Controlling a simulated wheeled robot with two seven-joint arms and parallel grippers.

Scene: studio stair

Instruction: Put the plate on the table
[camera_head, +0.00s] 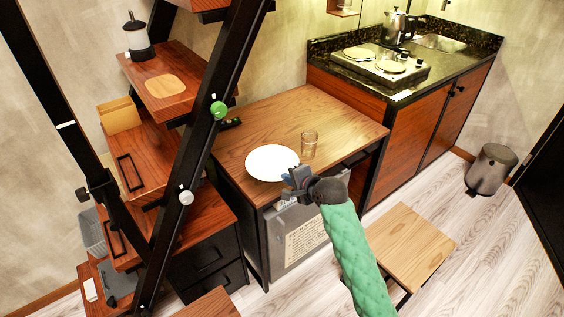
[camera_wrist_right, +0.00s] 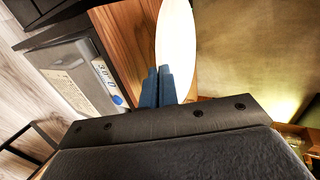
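The round white plate (camera_head: 271,162) is at the front left of the wooden table (camera_head: 262,112), seen from above. My right gripper (camera_head: 294,180) is at the plate's near right rim, by the table's front edge. In the right wrist view the plate (camera_wrist_right: 175,40) is a narrow white ellipse directly beyond the fingers (camera_wrist_right: 157,88), which are close together on its rim. The gripper appears shut on the plate. Whether the plate's underside touches the tabletop is hard to tell. My left gripper is not in view.
A clear glass (camera_head: 309,145) stands on the table right of the plate. A wooden stool (camera_head: 405,243) is in front. Dark stair rails (camera_head: 200,150) rise at the left. A kitchen counter (camera_head: 447,70) stands at the back right. The back of the tabletop is mostly bare.

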